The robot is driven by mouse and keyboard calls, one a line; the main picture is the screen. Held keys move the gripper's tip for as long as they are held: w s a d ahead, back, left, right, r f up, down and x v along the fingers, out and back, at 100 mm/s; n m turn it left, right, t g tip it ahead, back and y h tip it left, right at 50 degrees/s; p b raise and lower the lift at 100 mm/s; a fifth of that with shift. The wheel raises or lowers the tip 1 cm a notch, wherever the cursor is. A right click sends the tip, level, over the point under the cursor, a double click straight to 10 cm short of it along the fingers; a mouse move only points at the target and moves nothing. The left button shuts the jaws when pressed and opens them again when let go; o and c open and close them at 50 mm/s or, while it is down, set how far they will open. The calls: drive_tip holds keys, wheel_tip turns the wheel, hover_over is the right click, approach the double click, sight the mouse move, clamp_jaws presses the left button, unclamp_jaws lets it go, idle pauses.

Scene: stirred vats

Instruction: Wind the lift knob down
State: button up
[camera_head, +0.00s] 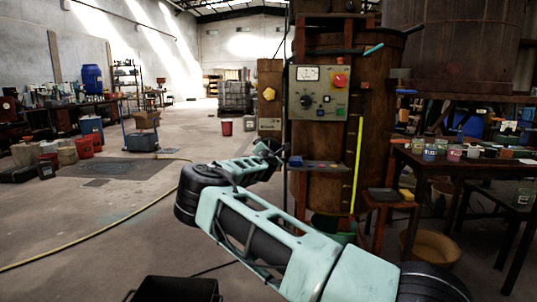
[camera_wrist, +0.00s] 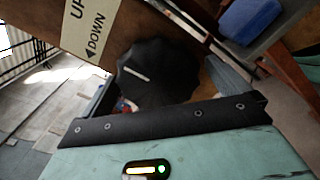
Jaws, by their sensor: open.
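The lift knob (camera_wrist: 150,72) is a dark, scalloped knob with a white pointer line, in the upper middle of the wrist view. A cream label (camera_wrist: 88,28) beside it reads "UP" and "DOWN" with an arrow. My gripper (camera_head: 270,149) is open, with one finger on each side of the knob in the wrist view. I cannot tell whether the fingers touch it. In the head view my gripper is at the lower part of a narrow wooden panel (camera_head: 269,77) and mostly hides the knob.
A yellow knob (camera_head: 268,94) sits higher on the same panel. Right of it, a grey control box (camera_head: 320,92) with a gauge, a black dial and a red button is fixed to a wooden vat (camera_head: 374,140). A bench (camera_head: 462,166) with jars stands right. The floor at left is open, crossed by a yellow hose.

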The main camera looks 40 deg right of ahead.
drive_tip(key=v, duration=1.7)
drive_tip(key=shift+s+p, duration=0.2)
drive_tip(key=shift+p, duration=0.1)
drive_tip(key=shift+a, duration=0.1)
